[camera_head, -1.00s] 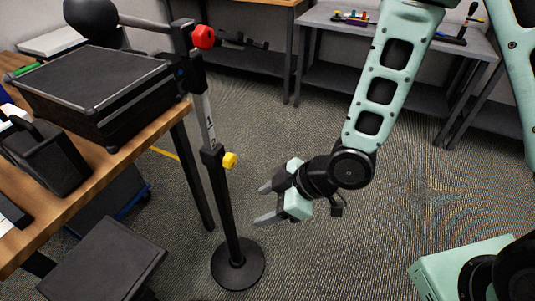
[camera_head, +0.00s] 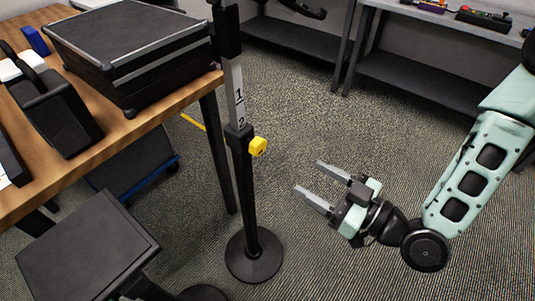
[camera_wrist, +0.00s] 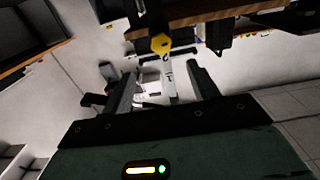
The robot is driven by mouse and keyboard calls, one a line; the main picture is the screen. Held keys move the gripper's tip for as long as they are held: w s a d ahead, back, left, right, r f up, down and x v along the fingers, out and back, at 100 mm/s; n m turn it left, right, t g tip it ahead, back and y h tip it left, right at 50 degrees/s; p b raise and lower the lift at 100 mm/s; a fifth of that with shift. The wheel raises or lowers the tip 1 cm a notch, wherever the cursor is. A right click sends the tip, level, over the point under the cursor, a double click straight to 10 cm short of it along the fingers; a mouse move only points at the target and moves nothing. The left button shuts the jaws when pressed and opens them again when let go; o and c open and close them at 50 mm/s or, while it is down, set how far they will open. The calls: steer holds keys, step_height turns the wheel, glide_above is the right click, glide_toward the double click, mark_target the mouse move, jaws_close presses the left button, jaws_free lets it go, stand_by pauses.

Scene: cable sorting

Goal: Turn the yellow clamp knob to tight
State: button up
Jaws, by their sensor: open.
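The yellow clamp knob (camera_head: 258,147) sticks out to the right of a black clamp collar on an upright stand, just below the scale marks 1 and 2. The stand's round black base (camera_head: 254,259) rests on the carpet. My gripper (camera_head: 308,177) is open and empty. It is to the right of the knob and apart from it, with its fingers pointing left toward the stand. In the wrist view the knob (camera_wrist: 160,44) shows beyond the two spread fingers, near the middle of the gap between them.
A wooden table (camera_head: 170,113) with a black case (camera_head: 130,53) stands left of the post. A dark stool (camera_head: 85,252) is at the lower left. A grey shelf bench (camera_head: 420,65) is at the back. The carpet around my gripper is clear.

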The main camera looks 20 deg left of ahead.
mark_target(263, 150)
steer(key=x, duration=1.3)
steer(key=shift+a+r+p, duration=0.1)
steer(key=shift+r+p, duration=0.05)
steer(key=shift+p, duration=0.15)
steer(key=shift+c, duration=0.2)
steer(key=c, duration=0.9)
